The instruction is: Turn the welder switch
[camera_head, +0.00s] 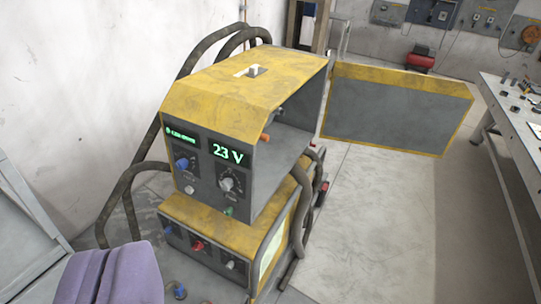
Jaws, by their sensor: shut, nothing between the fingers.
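The welder is a yellow and grey machine (245,100) in the middle of the view, with its right side open. A small pale switch-like piece (254,71) stands on a white plate on its yellow top. Its sloped front has a green-lit display (228,154) reading 23 V. Below are a blue knob (182,163) and a larger dial with a pale pointer (227,184). I cannot tell for sure which of these is the task's switch.
A lower yellow unit (205,228) with several knobs supports the welder. Thick hoses (130,195) loop behind and beside it. An open yellow-edged door panel (395,105) extends right. A workbench (515,110) stands right, with clear floor between.

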